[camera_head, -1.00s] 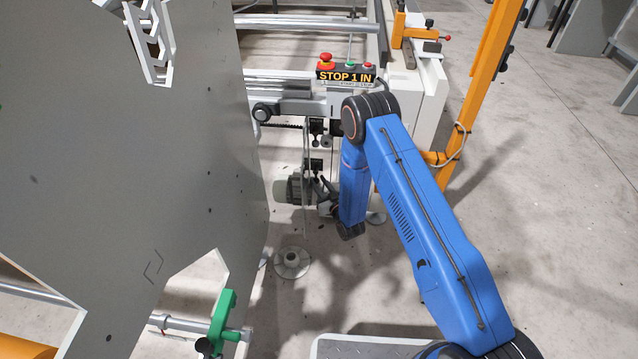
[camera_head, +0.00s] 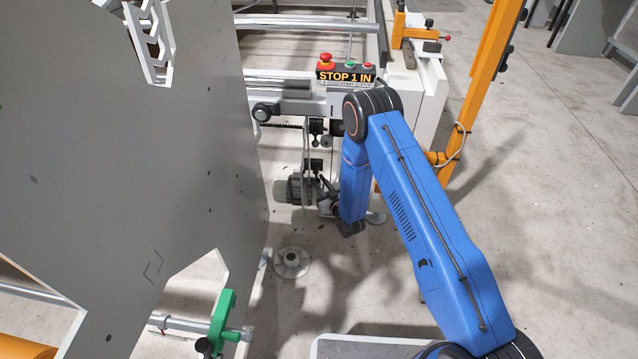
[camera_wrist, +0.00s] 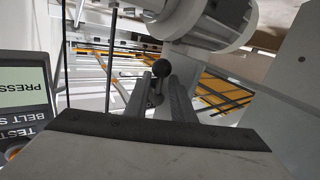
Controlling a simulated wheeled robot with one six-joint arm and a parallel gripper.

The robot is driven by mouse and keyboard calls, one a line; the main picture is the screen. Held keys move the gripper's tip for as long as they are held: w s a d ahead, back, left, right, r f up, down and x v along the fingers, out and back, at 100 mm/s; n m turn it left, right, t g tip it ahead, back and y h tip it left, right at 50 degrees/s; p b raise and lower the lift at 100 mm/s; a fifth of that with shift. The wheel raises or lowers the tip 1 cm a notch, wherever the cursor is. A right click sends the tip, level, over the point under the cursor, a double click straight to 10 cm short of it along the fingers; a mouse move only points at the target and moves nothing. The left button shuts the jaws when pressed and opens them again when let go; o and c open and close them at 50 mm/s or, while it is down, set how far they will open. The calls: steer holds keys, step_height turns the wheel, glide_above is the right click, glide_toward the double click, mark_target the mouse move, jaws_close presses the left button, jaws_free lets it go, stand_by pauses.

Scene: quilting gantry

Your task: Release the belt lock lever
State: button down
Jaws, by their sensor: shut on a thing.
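The belt lock lever shows in the wrist view as a black ball knob (camera_wrist: 161,68) just beyond my fingertips. My gripper (camera_wrist: 160,88) is shut on the lever below the knob. The lever's lower part and pivot are mostly hidden by the fingers. In the head view my gripper (camera_head: 326,190) is small and dark, low beside the grey motor (camera_head: 297,190), partly behind my blue arm. The lever cannot be told apart there.
A grey motor housing (camera_wrist: 215,22) is close above the knob in the wrist view. A panel with a lit display (camera_wrist: 25,88) stands at its left edge.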

steer(key=shift+s+d+r+n+g+h, duration=0.1)
steer(key=shift+d+r+n+g+h, duration=0.45)
steer(key=shift+n+h, duration=0.95)
steer(key=shift+w+d+r+n+g+h, duration=0.1)
steer(key=shift+d+r+n+g+h, duration=0.1)
steer(key=shift+r+n+g+h, duration=0.95)
steer(key=shift+s+d+r+n+g+h, duration=0.1)
steer(key=shift+d+r+n+h, duration=0.35)
steer(key=shift+n+h, duration=1.4)
steer(key=shift+a+n, duration=0.1)
steer(key=shift+n, duration=0.2)
steer(key=c, duration=1.8)
jaws_free()
steer(key=shift+c, duration=0.2)
steer(key=shift+r, duration=0.1)
